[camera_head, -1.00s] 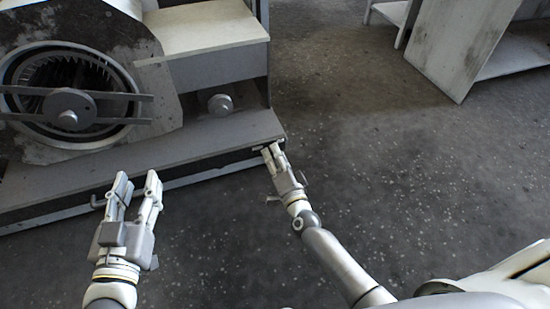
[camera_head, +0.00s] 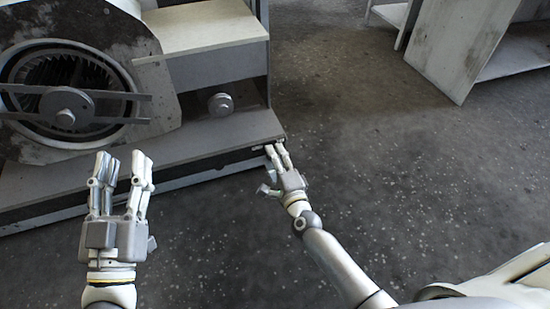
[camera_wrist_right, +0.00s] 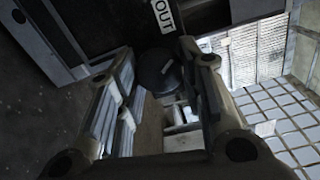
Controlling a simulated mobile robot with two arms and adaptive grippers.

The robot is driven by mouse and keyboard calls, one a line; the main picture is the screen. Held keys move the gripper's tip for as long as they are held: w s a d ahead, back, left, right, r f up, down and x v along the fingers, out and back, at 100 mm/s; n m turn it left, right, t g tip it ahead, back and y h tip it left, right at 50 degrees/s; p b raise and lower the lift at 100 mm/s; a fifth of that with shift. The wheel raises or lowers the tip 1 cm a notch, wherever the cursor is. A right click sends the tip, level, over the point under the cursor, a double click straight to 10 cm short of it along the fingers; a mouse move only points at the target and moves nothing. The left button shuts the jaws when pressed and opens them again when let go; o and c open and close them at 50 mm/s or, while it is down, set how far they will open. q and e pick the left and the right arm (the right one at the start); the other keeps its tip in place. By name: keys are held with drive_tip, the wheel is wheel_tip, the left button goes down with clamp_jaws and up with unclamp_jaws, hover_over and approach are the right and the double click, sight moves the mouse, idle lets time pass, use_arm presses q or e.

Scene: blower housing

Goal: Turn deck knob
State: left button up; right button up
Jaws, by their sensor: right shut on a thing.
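My left gripper (camera_head: 121,165) is in front of the deck's front edge, fingers apart and empty.
The blower housing (camera_head: 120,38) stands on the deck, with a round fan opening and a crossbar (camera_head: 25,89). A grey round part (camera_head: 220,104) sits under the beige-topped block (camera_head: 205,25). A white shelf unit (camera_head: 460,45) is at the upper right. The speckled floor between is clear.

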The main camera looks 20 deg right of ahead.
idle(0.3)
drive_tip(key=o, duration=1)
drive_tip(key=shift+o, duration=0.2)
drive_tip(key=s, duration=1.2)
drive_tip(key=shift+d, duration=0.25)
